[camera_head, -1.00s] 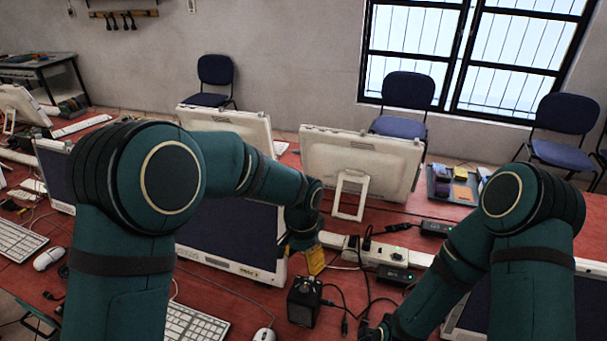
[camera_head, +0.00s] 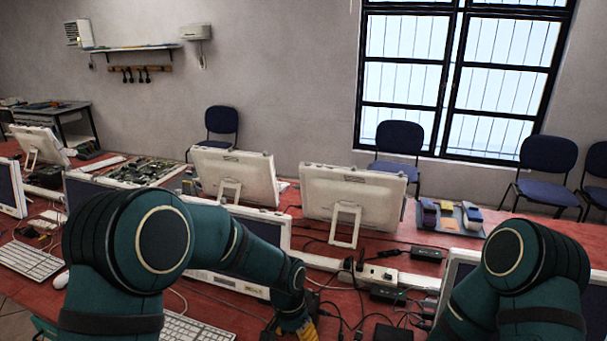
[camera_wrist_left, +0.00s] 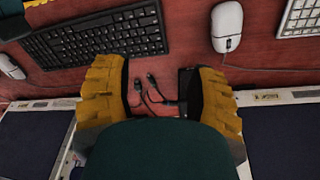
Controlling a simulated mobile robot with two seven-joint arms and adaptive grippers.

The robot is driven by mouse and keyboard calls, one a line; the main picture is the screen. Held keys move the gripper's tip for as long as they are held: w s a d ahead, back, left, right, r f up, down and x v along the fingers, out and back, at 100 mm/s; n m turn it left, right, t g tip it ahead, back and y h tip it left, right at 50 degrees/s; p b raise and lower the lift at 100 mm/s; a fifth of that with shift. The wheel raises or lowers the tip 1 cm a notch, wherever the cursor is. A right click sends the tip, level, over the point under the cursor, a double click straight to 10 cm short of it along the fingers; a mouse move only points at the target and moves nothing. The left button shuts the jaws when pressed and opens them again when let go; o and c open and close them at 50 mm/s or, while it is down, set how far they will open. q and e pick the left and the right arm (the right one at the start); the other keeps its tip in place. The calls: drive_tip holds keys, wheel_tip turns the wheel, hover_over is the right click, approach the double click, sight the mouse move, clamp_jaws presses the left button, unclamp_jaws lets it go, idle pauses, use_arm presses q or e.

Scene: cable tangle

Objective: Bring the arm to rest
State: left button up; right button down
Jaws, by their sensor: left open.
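My left arm (camera_head: 160,245) reaches in from the left over the red table. Its gripper (camera_head: 307,330) shows only in part at the bottom edge of the head view, with yellow fingers. In the left wrist view the yellow fingers of this gripper (camera_wrist_left: 160,85) are spread wide apart, with nothing held. Thin black cable ends (camera_wrist_left: 152,92) and a dark block (camera_wrist_left: 188,90) lie on the table below, between the fingers as seen from there. My right arm (camera_head: 525,265) bends down at the right, and its gripper is out of the picture.
White monitors (camera_head: 352,192) stand along the table. A white power strip (camera_head: 378,275) with black cables and adapters lies right of my left gripper. The left wrist view shows a black keyboard (camera_wrist_left: 100,40) and a white mouse (camera_wrist_left: 227,25). Blue chairs (camera_head: 400,140) stand by the window.

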drive_tip(key=shift+w+a+f, duration=0.1)
drive_tip(key=shift+w+f, duration=0.55)
drive_tip(key=shift+w, duration=0.05)
use_arm(q)
drive_tip(key=s+a+f+n, duration=0.1)
drive_tip(key=s+f, duration=0.1)
drive_tip(key=f, duration=0.2)
drive_tip(key=s+a+f+n+h, duration=0.1)
drive_tip(key=s+a+f+n, duration=0.1)
drive_tip(key=s+f, duration=0.1)
drive_tip(key=s+a+f+n+h+b, duration=0.1)
drive_tip(key=s+a+f+n, duration=0.1)
drive_tip(key=f, duration=0.3)
drive_tip(key=shift+s+f+t, duration=0.15)
drive_tip(key=shift+s+t, duration=0.1)
drive_tip(key=shift+t, duration=0.05)
use_arm(e)
drive_tip(key=shift+s+f, duration=0.15)
drive_tip(key=shift+s, duration=0.25)
use_arm(q)
drive_tip(key=s+a+f+n+t, duration=0.1)
drive_tip(key=s+a+f+n, duration=0.2)
drive_tip(key=s, duration=0.3)
drive_tip(key=shift+s+a+f+n+t+h+b, duration=0.3)
drive_tip(key=shift+s+n+b, duration=0.1)
drive_tip(key=shift+n, duration=0.4)
use_arm(e)
drive_tip(key=shift+s+f, duration=0.1)
drive_tip(key=shift+f, duration=0.25)
